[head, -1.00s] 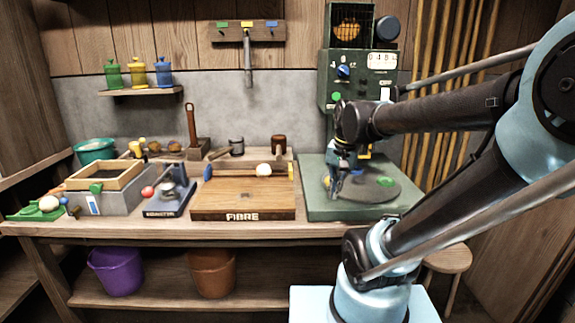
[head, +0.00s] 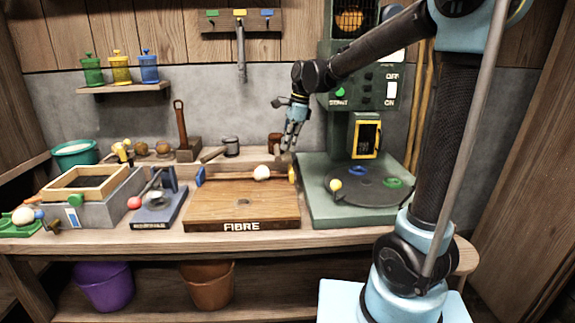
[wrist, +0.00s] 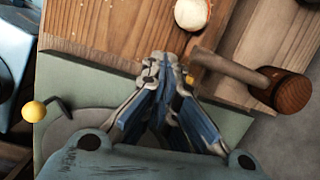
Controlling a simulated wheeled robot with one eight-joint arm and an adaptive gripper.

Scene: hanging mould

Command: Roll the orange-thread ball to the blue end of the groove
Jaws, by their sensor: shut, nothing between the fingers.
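A pale ball (head: 262,172) rests at the back of the wooden FIBRE board (head: 240,205), nearer the groove's yellow end (head: 291,174) than its blue end (head: 200,176).
A brown wooden mallet-like tool (wrist: 285,90) lies close beside my fingertips. The green machine base (head: 320,205) stands right of the board, with a yellow-knobbed lever (head: 335,185). A blue-grey press (head: 158,202) stands left. The board's front is clear.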

